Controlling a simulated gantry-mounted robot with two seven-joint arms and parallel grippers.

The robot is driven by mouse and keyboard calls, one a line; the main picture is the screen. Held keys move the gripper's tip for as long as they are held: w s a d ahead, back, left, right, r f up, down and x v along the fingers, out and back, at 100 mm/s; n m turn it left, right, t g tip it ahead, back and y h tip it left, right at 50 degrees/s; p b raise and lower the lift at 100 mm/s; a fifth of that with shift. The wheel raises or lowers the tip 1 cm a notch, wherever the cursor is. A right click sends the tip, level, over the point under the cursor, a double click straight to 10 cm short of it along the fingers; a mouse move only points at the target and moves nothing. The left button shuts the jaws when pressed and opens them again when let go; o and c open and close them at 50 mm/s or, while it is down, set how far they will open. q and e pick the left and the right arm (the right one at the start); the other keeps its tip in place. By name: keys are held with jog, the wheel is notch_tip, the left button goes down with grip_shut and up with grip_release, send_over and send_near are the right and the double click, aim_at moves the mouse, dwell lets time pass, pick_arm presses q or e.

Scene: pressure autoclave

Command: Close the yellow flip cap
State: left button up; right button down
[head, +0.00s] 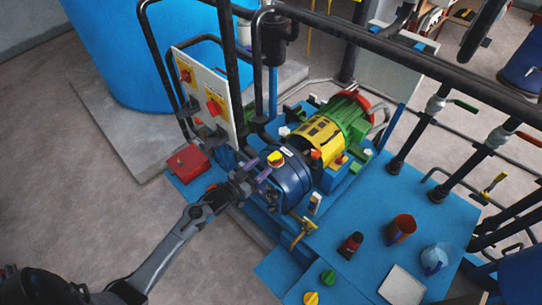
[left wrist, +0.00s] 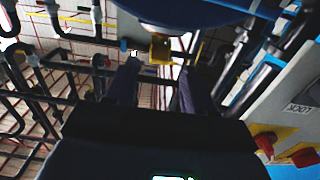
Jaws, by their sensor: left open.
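The yellow flip cap (head: 275,158) sits on top of the blue rounded vessel (head: 284,184) in the head view. A yellow part that looks like the cap (left wrist: 160,48) shows in the left wrist view, beyond and between the fingertips. Whether the cap stands raised or tilted is too small to tell. My left gripper (head: 258,168) is open and empty, just left of the cap and close to it. Its two dark fingers (left wrist: 155,85) stand apart in the left wrist view. Contact with the cap cannot be made out. My right gripper is not in view.
A white panel with red switches (head: 205,92) stands behind my left gripper, and a red box (head: 188,162) lies left of it. Black pipes (head: 400,60) cross above. A yellow-green motor (head: 325,132) is right of the vessel. Red and dark cups (head: 401,228) stand on the blue deck.

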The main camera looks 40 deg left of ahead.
aim_at(270, 160)
pick_arm(q)
jog(key=w, duration=0.5)
jog(key=w+d, duration=0.1)
jog(key=w, duration=0.1)
jog(key=shift+w, duration=0.4)
